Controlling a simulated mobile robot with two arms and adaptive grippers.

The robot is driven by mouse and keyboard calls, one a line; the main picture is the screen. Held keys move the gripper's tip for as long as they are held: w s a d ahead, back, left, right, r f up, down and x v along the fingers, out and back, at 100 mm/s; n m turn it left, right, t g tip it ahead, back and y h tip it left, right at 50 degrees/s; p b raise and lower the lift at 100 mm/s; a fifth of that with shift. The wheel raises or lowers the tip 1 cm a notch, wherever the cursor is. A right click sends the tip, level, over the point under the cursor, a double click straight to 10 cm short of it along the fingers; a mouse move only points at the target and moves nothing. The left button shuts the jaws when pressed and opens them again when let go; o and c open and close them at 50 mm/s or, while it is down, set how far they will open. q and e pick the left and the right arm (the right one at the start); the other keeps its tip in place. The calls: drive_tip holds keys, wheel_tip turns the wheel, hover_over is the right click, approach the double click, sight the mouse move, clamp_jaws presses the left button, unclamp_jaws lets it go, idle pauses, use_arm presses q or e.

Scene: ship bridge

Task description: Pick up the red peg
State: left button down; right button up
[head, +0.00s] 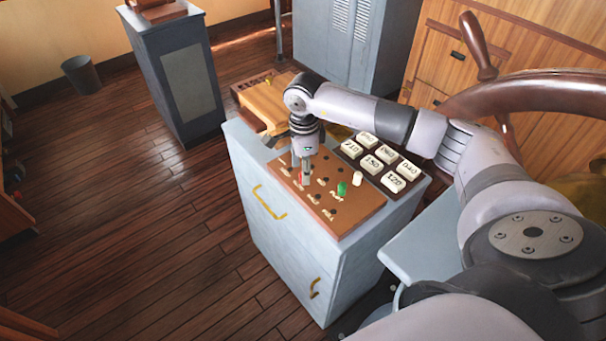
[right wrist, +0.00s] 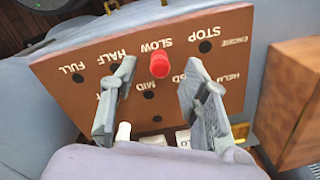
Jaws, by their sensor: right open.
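The red peg (right wrist: 160,66) stands upright in the brown peg board (right wrist: 66,95), beside the printed word SLOW. In the head view only a small part of the peg (head: 304,178) shows, under my gripper. My right gripper (head: 301,172) is open and points down over the board (head: 345,217). In the right wrist view its two fingers (right wrist: 160,76) are on either side of the peg, with a gap on each side. I cannot tell how far above the board the fingertips are. My left gripper is not in view.
A green peg (head: 342,188) and a white peg (head: 357,178) stand in the board near the gripper. Several numbered white blocks (head: 372,163) sit behind them. The board lies on a grey cabinet (head: 262,230). A ship's wheel (head: 535,94) is at the right.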

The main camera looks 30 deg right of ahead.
wheel_tip(320, 180, down, 2)
drive_tip(key=shift+f+p, duration=0.15)
drive_tip(key=shift+p, duration=0.25)
drive_tip(key=shift+f, duration=0.4)
drive_tip(key=c, duration=0.5)
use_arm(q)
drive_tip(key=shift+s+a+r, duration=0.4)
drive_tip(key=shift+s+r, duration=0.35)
use_arm(e)
drive_tip(key=c, duration=0.4)
drive_tip(key=shift+w+r, duration=0.1)
